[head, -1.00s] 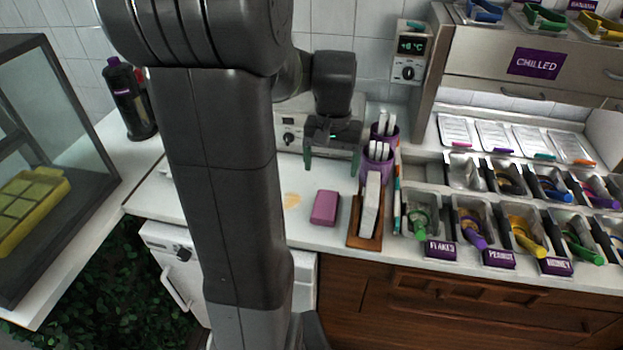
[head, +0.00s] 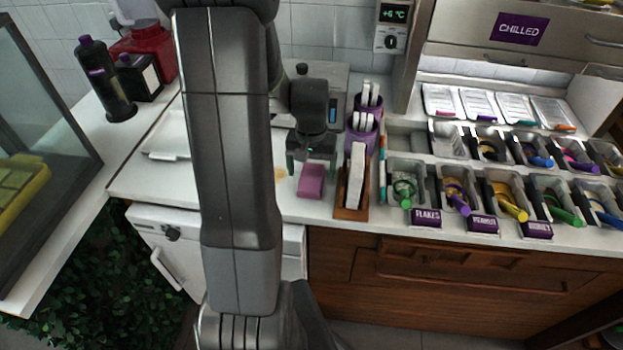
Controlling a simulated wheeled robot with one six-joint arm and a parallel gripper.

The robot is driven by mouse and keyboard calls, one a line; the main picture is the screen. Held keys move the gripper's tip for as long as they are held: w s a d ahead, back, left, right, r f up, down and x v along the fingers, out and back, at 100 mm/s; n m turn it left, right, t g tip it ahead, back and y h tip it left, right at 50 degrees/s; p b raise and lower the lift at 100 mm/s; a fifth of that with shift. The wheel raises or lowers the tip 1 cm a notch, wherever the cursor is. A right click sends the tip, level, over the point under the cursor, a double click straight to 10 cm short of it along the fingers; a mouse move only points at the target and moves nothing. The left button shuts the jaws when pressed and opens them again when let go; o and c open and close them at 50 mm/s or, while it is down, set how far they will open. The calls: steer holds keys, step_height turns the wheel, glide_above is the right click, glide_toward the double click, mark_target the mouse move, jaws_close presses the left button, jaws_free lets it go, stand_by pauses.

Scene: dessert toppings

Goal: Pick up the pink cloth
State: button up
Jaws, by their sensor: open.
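The pink cloth (head: 311,182) is a small folded block lying flat on the white counter, left of the wooden holder. My gripper (head: 311,170) points down just above and behind the cloth, with its two fingers apart on either side of the cloth's far end. It is open and holds nothing. I cannot tell whether the fingertips touch the cloth or the counter. The cloth's far edge is partly hidden by the gripper.
A wooden holder (head: 344,210) with a white stack and purple cups (head: 362,140) stand close to the right. Topping trays (head: 408,186) lie beyond. An orange-tan smear (head: 281,174) marks the counter on the left. A white dish (head: 166,149) lies further left.

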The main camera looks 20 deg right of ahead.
mark_target(311, 177)
steer(key=shift+f, duration=0.9)
steer(key=c, duration=1.1)
steer(key=shift+c, duration=0.2)
step_height(311, 177, up, 10)
